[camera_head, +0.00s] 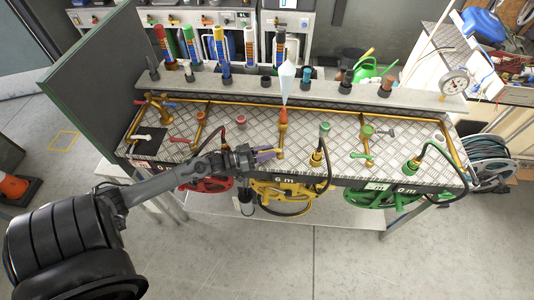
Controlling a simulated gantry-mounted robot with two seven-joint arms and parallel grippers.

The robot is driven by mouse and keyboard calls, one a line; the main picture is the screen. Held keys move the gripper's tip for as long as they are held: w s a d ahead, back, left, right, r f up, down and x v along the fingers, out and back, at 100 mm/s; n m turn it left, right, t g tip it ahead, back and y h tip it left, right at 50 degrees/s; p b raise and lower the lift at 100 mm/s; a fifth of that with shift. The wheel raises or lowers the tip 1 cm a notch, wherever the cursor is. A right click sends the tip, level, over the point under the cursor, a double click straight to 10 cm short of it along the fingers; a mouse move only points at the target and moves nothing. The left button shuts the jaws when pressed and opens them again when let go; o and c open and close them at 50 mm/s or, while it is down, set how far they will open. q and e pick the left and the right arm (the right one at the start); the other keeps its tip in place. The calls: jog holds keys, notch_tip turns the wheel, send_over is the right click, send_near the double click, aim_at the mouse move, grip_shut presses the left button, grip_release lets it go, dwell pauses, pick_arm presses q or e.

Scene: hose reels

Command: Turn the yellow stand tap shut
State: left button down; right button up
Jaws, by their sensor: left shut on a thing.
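The yellow stand tap (281,138) stands upright on the metal checker-plate bench, behind the yellow hose reel (285,190) marked "6 m". My left gripper (266,153) comes in from the left, low over the bench's front half. It is shut at the tap's left side, on the tap's lever. The fingers cover most of the lever, so its exact angle is hard to tell. My right gripper is not in view.
A red-lever tap (199,130) stands to the left and a green-lever tap (366,138) to the right. A red reel (208,184) and a green reel (383,197) hang at the front. A black hose (328,165) curves up right of the yellow tap.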

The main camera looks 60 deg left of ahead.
pick_arm(q)
jog(key=shift+f, duration=0.1)
jog(key=c, duration=1.1)
grip_release()
jog(key=v, duration=1)
jog(key=shift+s, duration=0.4)
jog(key=shift+a, duration=0.15)
